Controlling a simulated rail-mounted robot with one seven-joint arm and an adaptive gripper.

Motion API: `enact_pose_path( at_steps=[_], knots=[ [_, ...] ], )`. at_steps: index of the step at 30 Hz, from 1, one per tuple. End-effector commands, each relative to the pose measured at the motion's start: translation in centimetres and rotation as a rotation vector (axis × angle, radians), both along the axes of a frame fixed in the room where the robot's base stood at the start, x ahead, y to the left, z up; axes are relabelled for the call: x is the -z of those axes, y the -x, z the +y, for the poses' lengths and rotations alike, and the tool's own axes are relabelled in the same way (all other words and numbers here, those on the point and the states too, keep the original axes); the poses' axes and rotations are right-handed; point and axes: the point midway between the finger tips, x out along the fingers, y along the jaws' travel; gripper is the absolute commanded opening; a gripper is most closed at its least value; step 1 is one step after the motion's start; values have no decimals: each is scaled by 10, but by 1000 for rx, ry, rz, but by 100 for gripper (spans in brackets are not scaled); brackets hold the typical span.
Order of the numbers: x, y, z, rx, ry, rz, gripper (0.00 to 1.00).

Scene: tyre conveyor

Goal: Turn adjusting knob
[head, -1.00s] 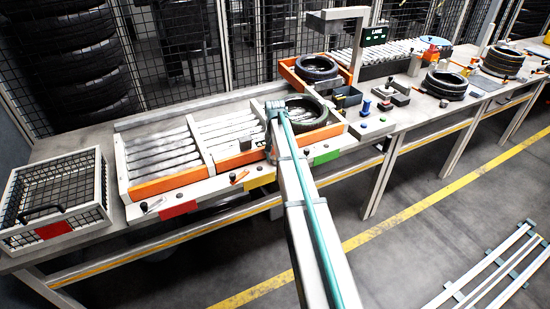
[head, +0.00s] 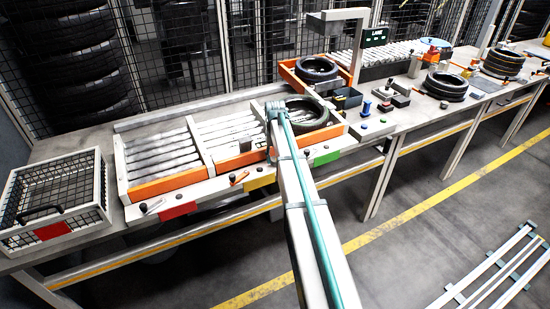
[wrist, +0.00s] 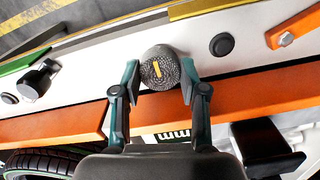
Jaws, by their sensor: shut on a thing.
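The adjusting knob (wrist: 160,68) is a round, dark grey, knurled knob with a yellow pointer mark on its face. It sits on the white front rail of the conveyor in the wrist view. My gripper (wrist: 160,77) has one teal-and-black finger on each side of the knob and is shut on it. The yellow mark points nearly along the line away from my gripper, slightly tilted. In the head view my arm's end hides the knob.
A black lever (wrist: 38,80) stands left of the knob and a black button (wrist: 222,44) right of it. An orange bar (wrist: 262,95) runs close behind the rail. A tyre (head: 308,113) lies in the lane beside my gripper. A wire basket (head: 55,200) stands at the left end.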

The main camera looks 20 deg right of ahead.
Motion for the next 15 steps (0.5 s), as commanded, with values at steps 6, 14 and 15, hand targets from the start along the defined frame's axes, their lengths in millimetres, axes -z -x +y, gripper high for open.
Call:
enact_pose_path(
  at_steps=[6,14,15],
  knots=[
    [0,0,0,1,0,-1,8],
    [0,0,0,2,0,-1,53],
    [0,0,0,2,0,0,53]
  ],
)
